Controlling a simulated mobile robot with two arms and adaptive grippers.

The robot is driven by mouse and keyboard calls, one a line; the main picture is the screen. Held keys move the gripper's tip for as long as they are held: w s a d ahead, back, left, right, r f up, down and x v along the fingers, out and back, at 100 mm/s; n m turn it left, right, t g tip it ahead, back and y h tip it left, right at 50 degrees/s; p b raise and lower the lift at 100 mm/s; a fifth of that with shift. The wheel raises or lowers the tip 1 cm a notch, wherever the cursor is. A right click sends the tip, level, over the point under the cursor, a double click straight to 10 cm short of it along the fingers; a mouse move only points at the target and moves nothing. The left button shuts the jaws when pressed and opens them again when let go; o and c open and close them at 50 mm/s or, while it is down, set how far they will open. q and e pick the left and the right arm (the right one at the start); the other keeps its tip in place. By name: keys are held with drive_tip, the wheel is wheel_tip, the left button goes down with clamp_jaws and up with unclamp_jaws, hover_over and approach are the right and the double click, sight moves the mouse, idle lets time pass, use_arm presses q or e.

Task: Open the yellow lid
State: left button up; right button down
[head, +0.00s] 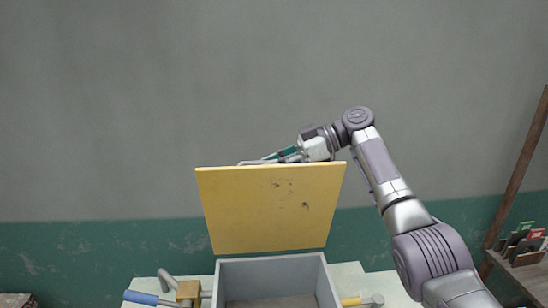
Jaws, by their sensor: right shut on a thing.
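The yellow lid (270,210) stands raised, nearly upright, at the back of a grey box (272,265). Its broad face with a few dark marks is toward me. The open box shows below it, cut off by the lower edge of the head view. My right gripper (262,159) is at the lid's top edge, shut on the lid. Its fingertips are partly hidden behind that edge. My right arm reaches in from the lower right. My left gripper is not in view.
The box stands on a pale table (353,277). A tool with a blue handle (145,297) lies left of the box, and a tool with a yellow handle (352,301) lies right. A wooden rack (528,257) with small items is at the far right. A grey and green wall is behind.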

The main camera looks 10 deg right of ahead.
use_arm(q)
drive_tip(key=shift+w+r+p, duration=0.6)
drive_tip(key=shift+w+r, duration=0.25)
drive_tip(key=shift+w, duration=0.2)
use_arm(e)
drive_tip(key=shift+w+f+m, duration=0.15)
drive_tip(key=shift+w+f, duration=0.05)
drive_tip(key=shift+w, duration=0.4)
drive_tip(key=shift+w+f+m, duration=0.15)
drive_tip(key=shift+w, duration=0.45)
drive_tip(key=c, duration=1.3)
unclamp_jaws()
drive_tip(key=shift+o, duration=0.8)
drive_tip(key=shift+w, duration=0.25)
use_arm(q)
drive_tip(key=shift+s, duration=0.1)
use_arm(e)
drive_tip(key=shift+r, duration=0.15)
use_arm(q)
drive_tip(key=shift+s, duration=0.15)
use_arm(e)
drive_tip(key=shift+s+r, duration=0.1)
drive_tip(key=shift+s, duration=0.1)
